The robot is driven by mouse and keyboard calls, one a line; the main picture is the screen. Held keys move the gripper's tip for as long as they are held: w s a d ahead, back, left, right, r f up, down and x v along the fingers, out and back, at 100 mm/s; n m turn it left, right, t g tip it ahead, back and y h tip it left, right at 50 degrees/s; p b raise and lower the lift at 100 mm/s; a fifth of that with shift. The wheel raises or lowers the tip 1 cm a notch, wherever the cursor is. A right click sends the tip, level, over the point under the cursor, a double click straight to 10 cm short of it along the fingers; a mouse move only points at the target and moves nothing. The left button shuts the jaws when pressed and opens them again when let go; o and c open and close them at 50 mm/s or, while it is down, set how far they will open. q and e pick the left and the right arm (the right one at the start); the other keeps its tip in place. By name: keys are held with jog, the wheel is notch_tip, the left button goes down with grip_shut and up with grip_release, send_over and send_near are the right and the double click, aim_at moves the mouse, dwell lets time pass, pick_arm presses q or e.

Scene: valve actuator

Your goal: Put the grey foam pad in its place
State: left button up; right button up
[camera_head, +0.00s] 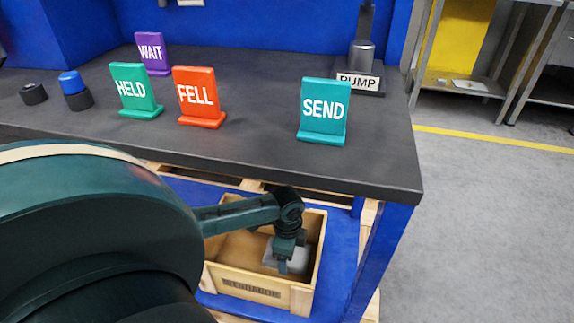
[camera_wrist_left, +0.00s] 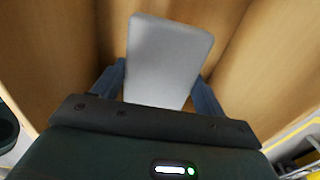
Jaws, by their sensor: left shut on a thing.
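The grey foam pad (camera_wrist_left: 168,60) is a pale grey block with rounded corners. My left gripper (camera_wrist_left: 160,92) is shut on it, with one blue-grey finger on each side. In the head view, my left gripper (camera_head: 289,262) reaches down inside the wooden crate (camera_head: 250,290) under the table, and the pad (camera_head: 272,258) shows partly behind it. The crate has lettering on its front that is hard to read. I cannot tell whether the pad touches the crate floor. My right gripper is not in view.
On the dark table (camera_head: 250,150) stand signs reading WAIT (camera_head: 153,52), HELD (camera_head: 133,91), FELL (camera_head: 197,96) and SEND (camera_head: 323,110). A PUMP label (camera_head: 358,81) stands at the back. Black and blue knobs (camera_head: 72,84) sit at the left.

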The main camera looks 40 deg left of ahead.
pick_arm(q)
notch_tip(320, 180, down, 5)
jog(key=shift+b, duration=1.1)
jog(key=shift+f, duration=0.2)
jog(key=shift+r, duration=0.1)
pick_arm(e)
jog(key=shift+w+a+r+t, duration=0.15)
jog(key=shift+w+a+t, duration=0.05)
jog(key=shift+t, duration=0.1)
pick_arm(q)
jog(key=o, duration=1)
jog(key=shift+c, duration=0.2)
